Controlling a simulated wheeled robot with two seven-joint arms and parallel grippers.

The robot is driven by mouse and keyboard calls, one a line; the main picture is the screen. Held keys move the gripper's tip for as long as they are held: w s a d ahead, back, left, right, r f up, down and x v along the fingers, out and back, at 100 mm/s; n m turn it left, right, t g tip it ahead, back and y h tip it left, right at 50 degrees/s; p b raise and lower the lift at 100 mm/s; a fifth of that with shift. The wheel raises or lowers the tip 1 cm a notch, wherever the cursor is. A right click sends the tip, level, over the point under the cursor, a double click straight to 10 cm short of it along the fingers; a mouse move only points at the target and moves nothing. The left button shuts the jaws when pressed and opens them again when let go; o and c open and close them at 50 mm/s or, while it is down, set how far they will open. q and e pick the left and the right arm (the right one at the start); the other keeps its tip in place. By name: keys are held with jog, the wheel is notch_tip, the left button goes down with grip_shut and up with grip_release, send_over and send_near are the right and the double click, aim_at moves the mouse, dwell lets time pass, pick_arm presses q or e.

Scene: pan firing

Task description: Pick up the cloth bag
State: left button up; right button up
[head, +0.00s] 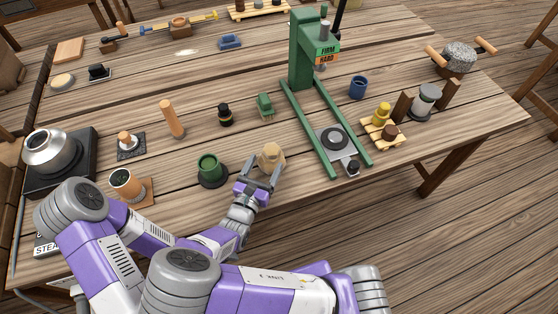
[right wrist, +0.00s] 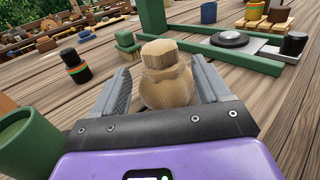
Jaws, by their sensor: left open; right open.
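The cloth bag (head: 271,156) is small and tan with a gathered neck and a flat top. It stands upright near the front edge of the table. My right gripper (head: 263,171) is open, its fingers reaching forward from the front side of the bag. In the right wrist view, the bag (right wrist: 168,80) sits between the two spread fingers (right wrist: 163,88), with a visible gap on the left; contact on the right is unclear. I cannot make out my left gripper in either view.
A green cup (head: 210,169) stands just left of my right gripper. The green press (head: 300,50) and its rails stand to the right. A kettle (head: 52,150) is far left.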

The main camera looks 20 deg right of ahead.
aim_at(273, 148)
jog(key=b+x, duration=0.2)
jog(key=x, duration=0.4)
jog(key=shift+w+d+f, duration=0.15)
jog(key=shift+w+d, duration=0.05)
jog(key=shift+w, duration=0.05)
jog(key=shift+w+d, duration=0.2)
jog(key=shift+w, duration=0.05)
jog(key=shift+c, duration=0.2)
jog(key=c, duration=1.1)
